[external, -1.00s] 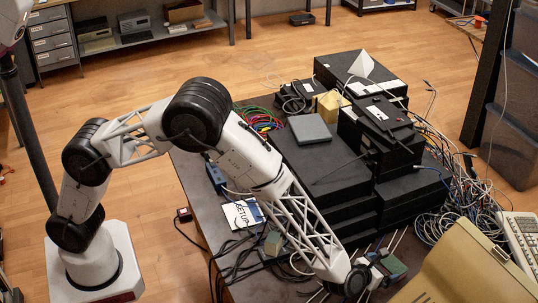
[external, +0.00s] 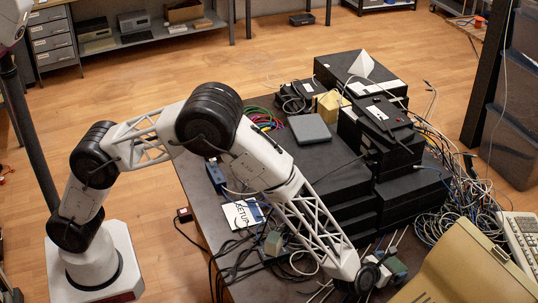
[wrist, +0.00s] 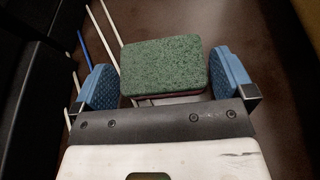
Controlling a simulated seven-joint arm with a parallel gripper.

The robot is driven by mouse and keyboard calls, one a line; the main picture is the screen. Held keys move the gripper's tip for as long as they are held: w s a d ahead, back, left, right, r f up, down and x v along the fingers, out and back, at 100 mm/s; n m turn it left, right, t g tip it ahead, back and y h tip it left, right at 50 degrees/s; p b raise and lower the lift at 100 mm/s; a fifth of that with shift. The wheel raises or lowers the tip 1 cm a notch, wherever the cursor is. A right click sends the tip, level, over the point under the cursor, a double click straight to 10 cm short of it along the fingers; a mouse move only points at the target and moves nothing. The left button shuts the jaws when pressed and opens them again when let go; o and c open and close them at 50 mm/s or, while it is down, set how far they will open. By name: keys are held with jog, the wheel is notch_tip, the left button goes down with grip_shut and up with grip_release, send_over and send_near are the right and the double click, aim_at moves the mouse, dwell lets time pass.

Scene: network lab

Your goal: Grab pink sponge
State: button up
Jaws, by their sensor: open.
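A sponge (wrist: 165,68) with a green scouring top shows in the wrist view, with a thin pinkish edge visible along its near lower side. My gripper (wrist: 166,76) is open, with one blue pad to the left of the sponge and the other to its right. A narrow gap shows on the left; the right pad is very close, and I cannot tell if it touches. In the external view my gripper (external: 386,268) is at the lower right, over the table's near part. The sponge cannot be made out clearly there.
Stacked black equipment boxes (external: 330,175) stand just beyond my gripper. A beige computer case (external: 465,268) is close on the right. Cables (external: 232,265) lie left of my forearm, and thin white and blue rods (wrist: 103,48) lie beside the sponge. A tangle of cables (external: 455,215) hangs at the right.

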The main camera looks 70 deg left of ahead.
jog(key=shift+x, duration=1.1)
jog(key=shift+c, duration=0.5)
jog(key=c, duration=0.5)
